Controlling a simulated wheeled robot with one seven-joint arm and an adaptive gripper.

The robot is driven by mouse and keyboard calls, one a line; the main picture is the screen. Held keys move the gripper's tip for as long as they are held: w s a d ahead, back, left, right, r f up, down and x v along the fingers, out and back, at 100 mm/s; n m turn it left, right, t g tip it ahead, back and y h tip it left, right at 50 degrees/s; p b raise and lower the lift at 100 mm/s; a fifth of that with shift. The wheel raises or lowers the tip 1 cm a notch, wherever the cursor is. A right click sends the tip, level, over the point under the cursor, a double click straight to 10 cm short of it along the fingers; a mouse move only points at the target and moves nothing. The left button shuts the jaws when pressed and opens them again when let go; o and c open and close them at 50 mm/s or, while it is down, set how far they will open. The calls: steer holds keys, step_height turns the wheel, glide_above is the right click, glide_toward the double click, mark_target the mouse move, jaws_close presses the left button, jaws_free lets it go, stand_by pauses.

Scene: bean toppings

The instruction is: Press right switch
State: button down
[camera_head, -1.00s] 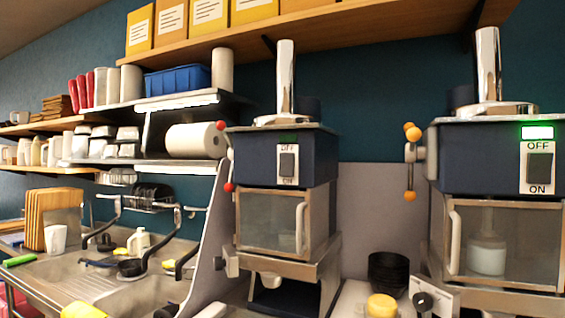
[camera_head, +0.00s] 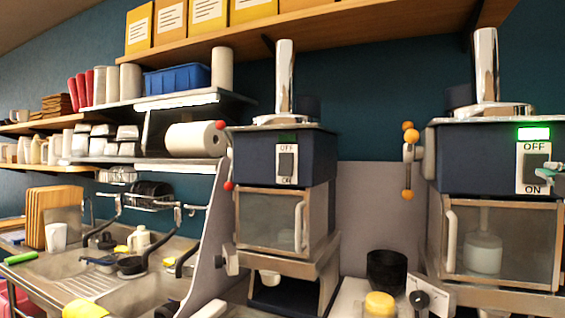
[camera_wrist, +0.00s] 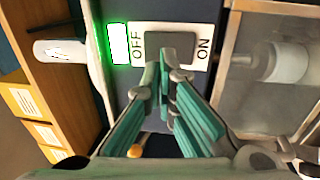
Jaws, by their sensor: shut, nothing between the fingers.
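The right switch (camera_head: 533,161) is a dark rocker on a white plate marked OFF above and ON below, on the right machine (camera_head: 475,165). A green light (camera_head: 533,133) glows above it. My gripper (camera_head: 548,173) enters from the right edge of the head view, over the plate's lower right part near ON. In the wrist view my gripper (camera_wrist: 167,72) is shut and empty. Its teal fingertips overlap the edge of the switch (camera_wrist: 172,44); I cannot tell if they touch it. The green light (camera_wrist: 118,43) shows beside OFF.
A second machine (camera_head: 285,160) with a similar switch stands left, its light dark. Black bowls (camera_head: 386,270) and a yellow-lidded jar (camera_head: 379,303) stand between the machines. The right machine's glazed door (camera_head: 500,240) lies below the switch. A wooden shelf (camera_head: 400,40) runs above.

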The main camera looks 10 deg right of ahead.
mark_target(535, 163)
steer(key=shift+p+x, duration=0.45)
steer(key=shift+x, duration=1.9)
steer(key=shift+r, duration=0.1)
